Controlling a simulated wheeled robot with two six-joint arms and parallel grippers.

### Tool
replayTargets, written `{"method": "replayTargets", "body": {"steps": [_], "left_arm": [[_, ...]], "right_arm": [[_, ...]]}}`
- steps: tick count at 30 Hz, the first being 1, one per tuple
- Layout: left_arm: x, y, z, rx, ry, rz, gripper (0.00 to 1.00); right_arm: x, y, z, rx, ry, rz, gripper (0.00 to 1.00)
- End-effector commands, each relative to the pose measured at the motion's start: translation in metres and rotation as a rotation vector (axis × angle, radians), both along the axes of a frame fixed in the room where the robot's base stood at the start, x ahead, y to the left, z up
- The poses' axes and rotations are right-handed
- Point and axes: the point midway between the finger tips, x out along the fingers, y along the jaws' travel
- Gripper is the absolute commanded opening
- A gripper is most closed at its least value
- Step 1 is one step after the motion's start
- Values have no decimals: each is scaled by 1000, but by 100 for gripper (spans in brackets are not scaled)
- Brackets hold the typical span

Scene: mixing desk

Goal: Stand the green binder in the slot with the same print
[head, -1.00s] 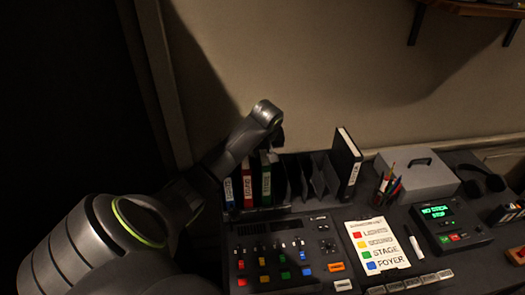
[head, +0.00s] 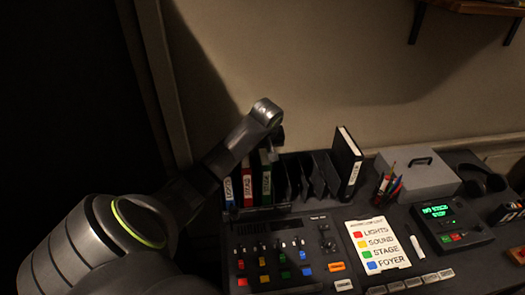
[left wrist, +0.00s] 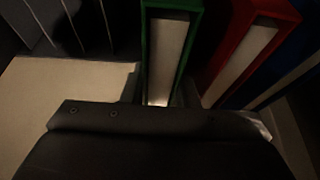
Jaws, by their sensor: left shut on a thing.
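The green binder (head: 266,184) stands upright in the desk rack, just right of the red binder (head: 247,185). My left gripper (head: 273,152) is at its top rear edge and is shut on it. In the left wrist view the green binder (left wrist: 149,60) runs up from the dark gripper body, with the red binder (left wrist: 275,28) close beside it. The fingertips are mostly hidden. The rack's dark dividers (head: 318,176) stand to the right, with open slots between them. Slot prints are too dark to read. My right gripper is not in view.
A blue binder (head: 229,190) stands left of the red one. A black binder (head: 345,160) stands at the rack's right end. The mixing console (head: 285,240), pen cup (head: 389,185) and grey cash box (head: 418,172) surround the rack. The wall is close behind.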

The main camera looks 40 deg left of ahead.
Motion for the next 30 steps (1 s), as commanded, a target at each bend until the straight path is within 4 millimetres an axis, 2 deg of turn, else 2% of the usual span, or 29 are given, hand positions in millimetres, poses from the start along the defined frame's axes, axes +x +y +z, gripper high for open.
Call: {"method": "replayTargets", "body": {"steps": [30], "left_arm": [[0, 0, 0, 1, -2, 0, 0]], "right_arm": [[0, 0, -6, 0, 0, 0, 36]]}}
